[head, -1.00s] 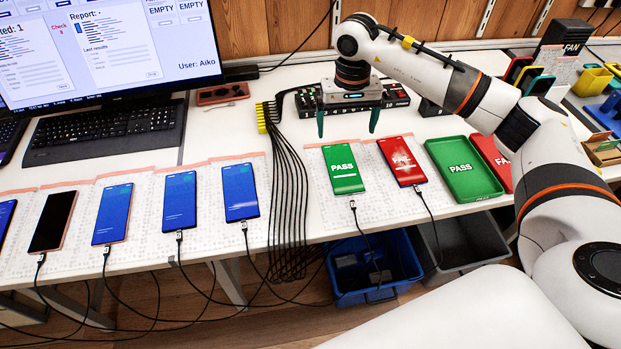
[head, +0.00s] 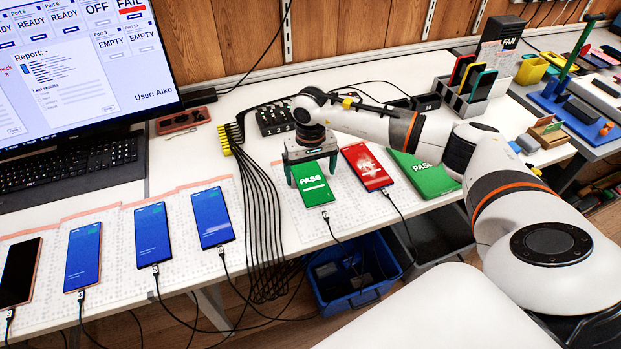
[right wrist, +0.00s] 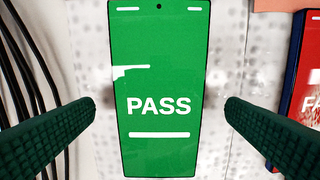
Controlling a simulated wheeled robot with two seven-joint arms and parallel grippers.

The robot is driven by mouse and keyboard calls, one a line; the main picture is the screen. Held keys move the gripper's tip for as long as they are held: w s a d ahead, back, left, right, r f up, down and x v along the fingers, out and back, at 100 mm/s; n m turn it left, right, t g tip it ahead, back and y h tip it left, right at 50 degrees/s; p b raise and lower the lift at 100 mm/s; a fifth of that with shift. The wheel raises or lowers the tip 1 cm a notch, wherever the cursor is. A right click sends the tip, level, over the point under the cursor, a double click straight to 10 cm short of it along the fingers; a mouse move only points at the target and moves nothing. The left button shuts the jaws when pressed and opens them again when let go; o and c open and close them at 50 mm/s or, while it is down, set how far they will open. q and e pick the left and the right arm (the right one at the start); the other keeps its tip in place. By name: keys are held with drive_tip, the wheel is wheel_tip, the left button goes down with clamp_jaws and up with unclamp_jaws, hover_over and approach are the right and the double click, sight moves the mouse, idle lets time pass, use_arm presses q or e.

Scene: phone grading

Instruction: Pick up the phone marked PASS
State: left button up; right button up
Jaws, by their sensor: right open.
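The phone marked PASS (head: 314,190) has a green screen and lies on the white mat with a cable at its near end. In the right wrist view the PASS phone (right wrist: 155,85) fills the middle, its screen facing up. My right gripper (head: 312,176) is open directly over this phone. In the wrist view its green fingers (right wrist: 155,112) stand on either side of the phone, with a gap to each edge. The gripper hides the phone's far end in the head view. My left gripper is not in view.
A red-screened phone (head: 368,167) lies just right; its screen (right wrist: 303,100) partly shows FA. A green PASS tray (head: 425,176) is further right, partly behind my arm. Black cables (head: 262,200) run down left of the phone. Several blue-screened phones, including one (head: 212,217), lie further left.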

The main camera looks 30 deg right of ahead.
drive_tip(key=shift+f, duration=0.55)
drive_tip(key=c, duration=1.2)
drive_tip(key=shift+r, duration=0.1)
